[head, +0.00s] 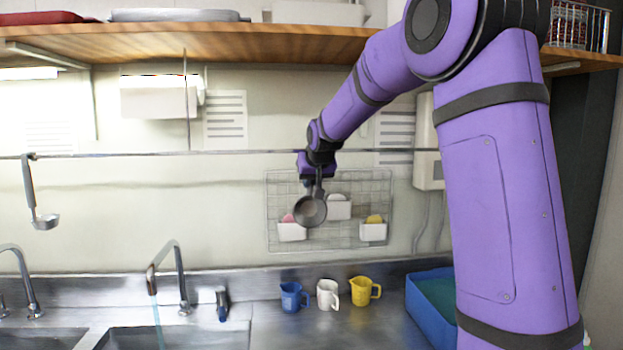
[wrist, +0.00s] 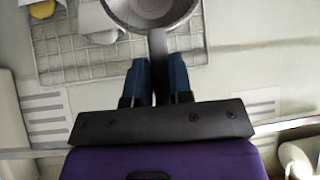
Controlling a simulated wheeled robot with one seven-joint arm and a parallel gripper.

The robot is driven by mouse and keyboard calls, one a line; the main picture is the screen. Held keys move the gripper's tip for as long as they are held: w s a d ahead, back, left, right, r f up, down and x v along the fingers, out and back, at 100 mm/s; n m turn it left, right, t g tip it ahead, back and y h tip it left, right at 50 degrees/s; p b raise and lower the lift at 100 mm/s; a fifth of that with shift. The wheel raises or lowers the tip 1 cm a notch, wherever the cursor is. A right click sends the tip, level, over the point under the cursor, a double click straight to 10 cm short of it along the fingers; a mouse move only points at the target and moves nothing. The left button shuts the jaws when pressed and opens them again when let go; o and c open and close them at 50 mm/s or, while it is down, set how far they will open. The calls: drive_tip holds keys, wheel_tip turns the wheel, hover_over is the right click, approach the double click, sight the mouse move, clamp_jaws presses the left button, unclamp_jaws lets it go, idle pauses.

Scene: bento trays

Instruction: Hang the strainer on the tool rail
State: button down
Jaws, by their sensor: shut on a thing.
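The strainer (head: 310,211) is a grey round bowl on a dark handle, and it hangs below my gripper (head: 318,172) in the head view. In the wrist view my gripper (wrist: 156,82) has its two blue fingers shut on the handle, and the strainer's bowl (wrist: 152,10) shows at the top edge, partly cut off. The tool rail (head: 240,151) is a thin horizontal bar along the wall. It passes behind my gripper in the head view and also shows in the wrist view (wrist: 285,124). I cannot tell whether the strainer's handle touches the rail.
A ladle (head: 40,200) hangs on the rail at the far left. A wire grid (head: 280,182) with several small white bins is on the wall behind the strainer. Blue, white and yellow jugs stand on the counter (head: 330,335) below. A wooden shelf (head: 200,42) runs above.

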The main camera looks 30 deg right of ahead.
drive_tip(key=c, duration=0.9)
unclamp_jaws()
drive_tip(key=shift+c, duration=0.2)
drive_tip(key=shift+r, duration=0.1)
drive_tip(key=v, duration=1)
drive_tip(key=shift+s+r, duration=0.2)
drive_tip(key=shift+r, duration=0.1)
drive_tip(key=shift+a, duration=0.15)
drive_tip(key=s+a+f+n+g, duration=0.1)
drive_tip(key=s+a+f, duration=0.3)
drive_tip(key=s, duration=0.7)
drive_tip(key=s+a+f+n+g+y, duration=0.1)
drive_tip(key=s+a+f, duration=0.2)
drive_tip(key=s, duration=0.9)
drive_tip(key=s+a+f+n+g+y, duration=0.1)
drive_tip(key=s+a+f, duration=0.3)
drive_tip(key=s, duration=0.7)
drive_tip(key=shift+s+a+f, duration=0.3)
drive_tip(key=shift+s+a, duration=0.1)
drive_tip(key=shift+a, duration=0.1)
